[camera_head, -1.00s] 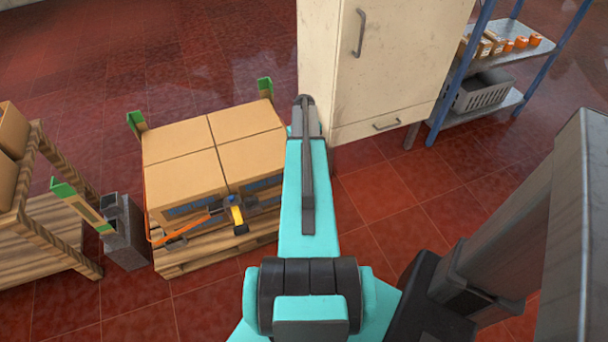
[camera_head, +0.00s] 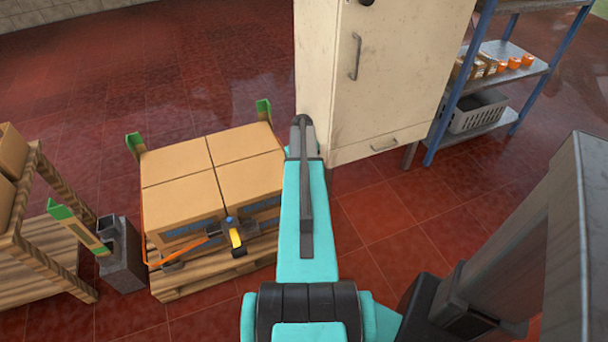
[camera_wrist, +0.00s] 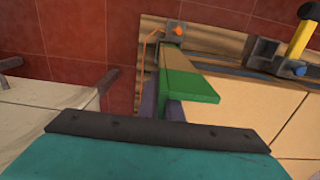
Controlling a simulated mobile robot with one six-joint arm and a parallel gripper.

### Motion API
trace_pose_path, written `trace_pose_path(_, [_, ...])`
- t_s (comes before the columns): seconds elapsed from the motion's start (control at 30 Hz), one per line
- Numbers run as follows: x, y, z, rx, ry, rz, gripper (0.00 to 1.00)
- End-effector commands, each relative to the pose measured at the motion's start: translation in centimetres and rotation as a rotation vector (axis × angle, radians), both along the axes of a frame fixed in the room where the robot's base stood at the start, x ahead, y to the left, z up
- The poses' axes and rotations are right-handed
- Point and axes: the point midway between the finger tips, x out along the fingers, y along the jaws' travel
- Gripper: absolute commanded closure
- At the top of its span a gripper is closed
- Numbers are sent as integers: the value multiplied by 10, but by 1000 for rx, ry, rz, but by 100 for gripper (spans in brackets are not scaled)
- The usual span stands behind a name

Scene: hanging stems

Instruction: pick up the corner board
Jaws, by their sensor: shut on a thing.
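The corner board, tan with a green end (camera_wrist: 192,88), shows in the wrist view in front of my gripper, at the corner of the box stack. My gripper (camera_wrist: 161,106) is shut on it; only parts of the dark fingers show, beside the green end. In the head view my arm hides the gripper and this board. Other green-ended boards stand at the far left corner (camera_head: 136,146) and far right corner (camera_head: 263,110) of the stack, and one leans by a grey block (camera_head: 82,229).
Brown boxes (camera_head: 178,163) sit on a wooden pallet (camera_head: 205,285), with a yellow-handled strap tool (camera_head: 235,238) at the front. A cream cabinet (camera_head: 390,75) stands close right of my arm. A wooden rack (camera_head: 50,282) is at left. Red floor is open at right front.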

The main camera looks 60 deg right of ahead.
Motion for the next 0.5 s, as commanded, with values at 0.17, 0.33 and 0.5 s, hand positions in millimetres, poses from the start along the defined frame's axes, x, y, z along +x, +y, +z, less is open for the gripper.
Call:
trace_pose_path(0.17, [0,0,22,-2,-1,0,100])
trace_pose_path(0.33, [0,0,50,-3,-2,0,100])
trace_pose_path(0.5, [0,0,83,-3,-2,0,100])
